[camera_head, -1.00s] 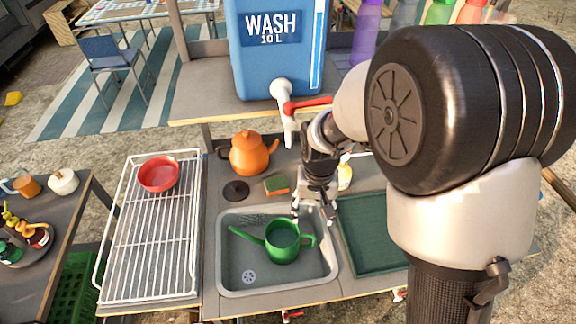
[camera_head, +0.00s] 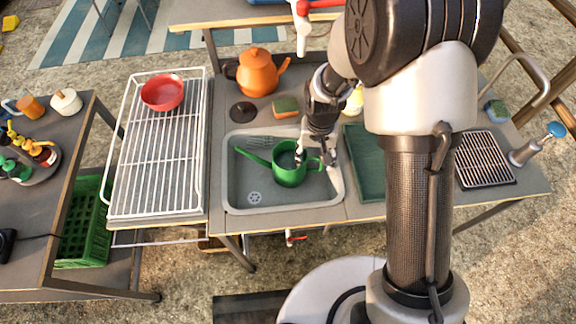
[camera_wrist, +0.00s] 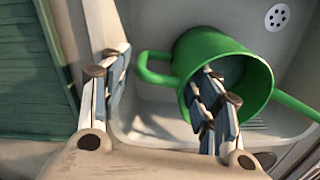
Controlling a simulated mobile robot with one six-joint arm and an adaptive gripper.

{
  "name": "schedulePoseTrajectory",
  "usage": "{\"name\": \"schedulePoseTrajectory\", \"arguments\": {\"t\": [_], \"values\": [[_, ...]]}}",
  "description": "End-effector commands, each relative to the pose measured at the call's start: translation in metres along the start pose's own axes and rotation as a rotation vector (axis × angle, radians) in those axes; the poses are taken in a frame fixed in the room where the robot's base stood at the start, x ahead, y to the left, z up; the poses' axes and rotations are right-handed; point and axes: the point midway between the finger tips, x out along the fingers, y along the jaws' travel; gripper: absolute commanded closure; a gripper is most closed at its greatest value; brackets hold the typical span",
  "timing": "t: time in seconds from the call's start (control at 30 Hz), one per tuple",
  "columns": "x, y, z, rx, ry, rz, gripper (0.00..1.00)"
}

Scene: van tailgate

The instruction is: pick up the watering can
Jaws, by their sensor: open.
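The green watering can (camera_head: 287,173) stands in the grey sink basin (camera_head: 236,196), its spout pointing left and its looped handle to the right in the head view. My gripper (camera_head: 315,160) is open, pointing down at the can's handle side. In the wrist view my gripper (camera_wrist: 160,78) has one finger pair outside the handle and the other over or inside the mouth of the can (camera_wrist: 208,48). The handle and near rim lie between the fingers. I cannot tell whether any finger touches the can.
The sink walls (camera_wrist: 152,128) are close around the can. An orange kettle (camera_head: 258,74) and a sponge (camera_head: 285,106) stand behind the sink. A wire rack (camera_head: 157,150) with a red bowl (camera_head: 162,92) is left; a green tray (camera_head: 362,165) is right.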

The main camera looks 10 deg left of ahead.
Motion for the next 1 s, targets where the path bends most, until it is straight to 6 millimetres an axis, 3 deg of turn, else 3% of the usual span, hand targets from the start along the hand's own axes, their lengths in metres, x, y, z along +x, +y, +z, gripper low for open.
{"name": "schedulePoseTrajectory", "arguments": {"t": [0.1, 0.33, 1.0], "values": [[0.0168, 0.0, 0.0001, 0.0, -0.001, 0.0, 0.43], [0.0165, -0.0001, -0.0005, 0.0, 0.001, 0.0, 0.43], [0.0166, 0.0002, 0.0001, 0.0, 0.0, 0.0, 0.87]]}}
